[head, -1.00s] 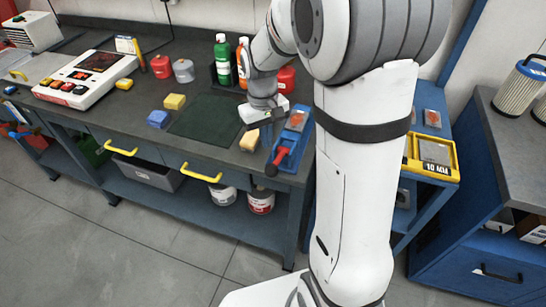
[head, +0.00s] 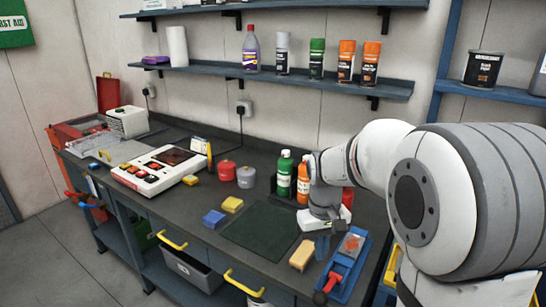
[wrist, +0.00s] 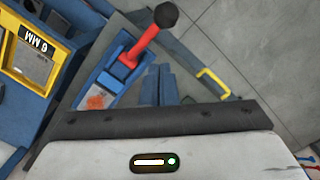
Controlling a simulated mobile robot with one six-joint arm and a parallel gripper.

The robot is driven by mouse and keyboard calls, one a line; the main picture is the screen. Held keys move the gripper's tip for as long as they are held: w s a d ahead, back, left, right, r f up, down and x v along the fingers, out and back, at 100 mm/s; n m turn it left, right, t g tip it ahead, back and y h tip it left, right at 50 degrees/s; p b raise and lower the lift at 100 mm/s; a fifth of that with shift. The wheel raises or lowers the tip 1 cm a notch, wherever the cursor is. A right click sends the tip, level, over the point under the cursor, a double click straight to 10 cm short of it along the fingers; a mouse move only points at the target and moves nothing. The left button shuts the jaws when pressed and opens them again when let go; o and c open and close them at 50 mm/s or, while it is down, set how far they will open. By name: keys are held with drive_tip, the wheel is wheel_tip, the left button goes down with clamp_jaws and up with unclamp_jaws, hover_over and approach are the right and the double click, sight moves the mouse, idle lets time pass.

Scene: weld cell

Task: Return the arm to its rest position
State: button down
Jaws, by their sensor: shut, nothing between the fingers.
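My arm reaches from the right side of the head view over the workbench (head: 265,258), bent at the elbow. My gripper (head: 320,246) hangs above the bench at the right edge of the dark green mat (head: 262,229). It is near a yellow-orange block (head: 302,255) and a blue clamp fixture with a red lever (head: 342,270), clear of any held object. In the wrist view, the two gripper fingers (wrist: 159,82) are close together and empty. The blue fixture (wrist: 108,84) shows to their left, its red lever ending in a black knob.
Green and orange bottles (head: 285,174) stand close behind the gripper. Blue and yellow blocks (head: 214,219), red and grey canisters (head: 246,177) and a white control box (head: 155,168) lie further left. A wall shelf (head: 300,80) with bottles and cans runs above. The mat is bare.

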drive_tip(key=s+r+m+t, duration=0.1)
drive_tip(key=s+r+t, duration=0.1)
drive_tip(key=s, duration=0.6)
drive_tip(key=s+r+m+t, duration=0.1)
drive_tip(key=s+t, duration=0.1)
drive_tip(key=s, duration=0.6)
drive_tip(key=shift+s+d+r, duration=0.25)
drive_tip(key=shift+s+r, duration=0.05)
drive_tip(key=shift+r, duration=0.1)
